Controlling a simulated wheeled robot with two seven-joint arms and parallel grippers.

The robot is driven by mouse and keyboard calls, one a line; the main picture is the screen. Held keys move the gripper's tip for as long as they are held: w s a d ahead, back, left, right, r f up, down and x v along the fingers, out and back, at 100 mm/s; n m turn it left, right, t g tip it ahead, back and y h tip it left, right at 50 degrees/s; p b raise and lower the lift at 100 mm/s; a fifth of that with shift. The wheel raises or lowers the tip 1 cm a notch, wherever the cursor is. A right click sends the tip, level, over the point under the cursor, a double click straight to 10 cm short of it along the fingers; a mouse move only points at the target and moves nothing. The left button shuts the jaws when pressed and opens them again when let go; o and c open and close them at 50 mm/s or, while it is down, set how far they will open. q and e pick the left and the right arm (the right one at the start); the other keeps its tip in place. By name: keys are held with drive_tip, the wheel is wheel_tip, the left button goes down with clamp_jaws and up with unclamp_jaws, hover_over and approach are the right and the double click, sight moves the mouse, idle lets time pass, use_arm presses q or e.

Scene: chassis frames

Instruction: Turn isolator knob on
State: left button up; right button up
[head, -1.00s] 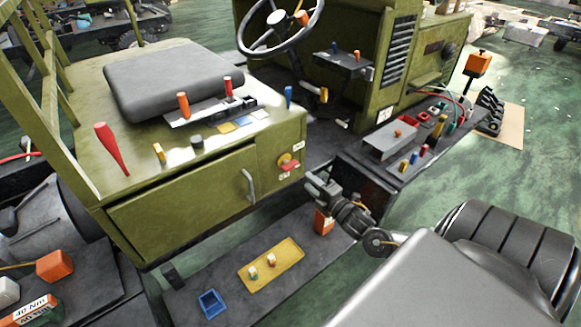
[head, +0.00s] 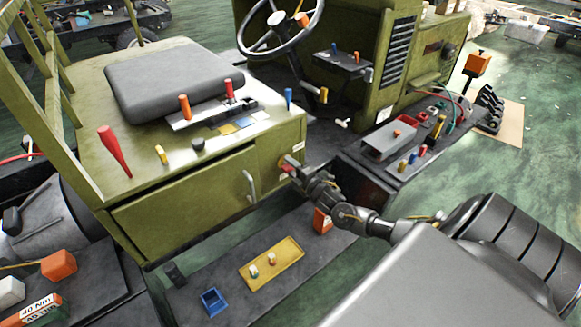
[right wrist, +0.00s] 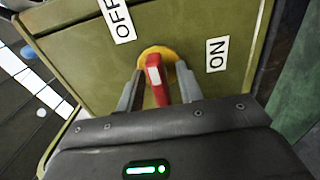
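The isolator knob has a red handle (right wrist: 155,78) on a round yellow base (right wrist: 158,56), on the green side panel of the seat box. In the head view the red knob (head: 287,166) is partly covered by my right gripper (head: 295,171). In the right wrist view my right gripper (right wrist: 159,80) has one finger on each side of the red handle, with gaps showing. An OFF label (right wrist: 118,18) is up and left of the knob, an ON label (right wrist: 217,54) to its right. The handle lies roughly upright in that view, between the fingers. My left gripper is not in view.
A silver door handle (head: 249,186) sticks out left of the knob. Below are a yellow tray (head: 287,262) and a blue bin (head: 213,302) on a dark platform. A grey box (head: 388,140) and small coloured parts stand on the deck to the right.

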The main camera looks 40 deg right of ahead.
clamp_jaws()
